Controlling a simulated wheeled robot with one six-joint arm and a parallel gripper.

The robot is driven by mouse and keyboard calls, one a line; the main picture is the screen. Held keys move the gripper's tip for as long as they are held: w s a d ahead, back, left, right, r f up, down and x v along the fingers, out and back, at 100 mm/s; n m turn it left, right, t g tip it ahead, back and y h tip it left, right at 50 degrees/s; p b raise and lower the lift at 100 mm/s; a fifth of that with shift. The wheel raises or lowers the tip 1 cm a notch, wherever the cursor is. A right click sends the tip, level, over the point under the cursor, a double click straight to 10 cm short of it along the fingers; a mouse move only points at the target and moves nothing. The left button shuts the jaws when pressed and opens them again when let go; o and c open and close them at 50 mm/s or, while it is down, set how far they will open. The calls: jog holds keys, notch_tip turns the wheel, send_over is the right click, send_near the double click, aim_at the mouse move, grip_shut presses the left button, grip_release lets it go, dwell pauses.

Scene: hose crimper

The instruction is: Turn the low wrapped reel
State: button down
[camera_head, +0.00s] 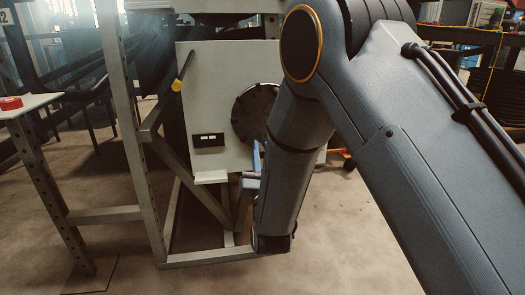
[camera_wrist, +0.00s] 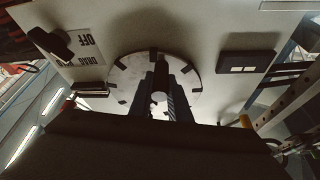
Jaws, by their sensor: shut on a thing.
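A round disc-like reel (camera_head: 250,112) with a dark face is mounted on the pale panel, partly hidden by my arm in the head view. In the wrist view the reel (camera_wrist: 125,80) shows a pale face with several dark tabs around its rim. My gripper (camera_wrist: 160,90) reaches over the middle of the reel, its two dark fingers close together. A small pale round knob shows between the fingers, and the gripper is shut on it. The fingertip contact is dark and partly hidden. In the head view my arm hides most of the gripper.
The pale panel (camera_head: 205,75) sits in a metal frame (camera_head: 125,130) and carries a yellow-tipped lever (camera_head: 183,70) and a dark two-button box (camera_head: 208,140). A side table (camera_head: 30,103) holds a red roll (camera_head: 11,103). The floor in front is clear.

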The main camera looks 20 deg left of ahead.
jog(key=shift+s+a+r+m, duration=0.15)
jog(key=shift+a+m, duration=0.15)
jog(key=c, duration=1.7)
grip_release()
jog(key=shift+o, duration=0.2)
jog(key=shift+d, duration=0.1)
jog(key=shift+s+d, duration=0.1)
jog(key=p+v, duration=0.3)
jog(key=v, duration=0.4)
jog(key=shift+s, duration=0.25)
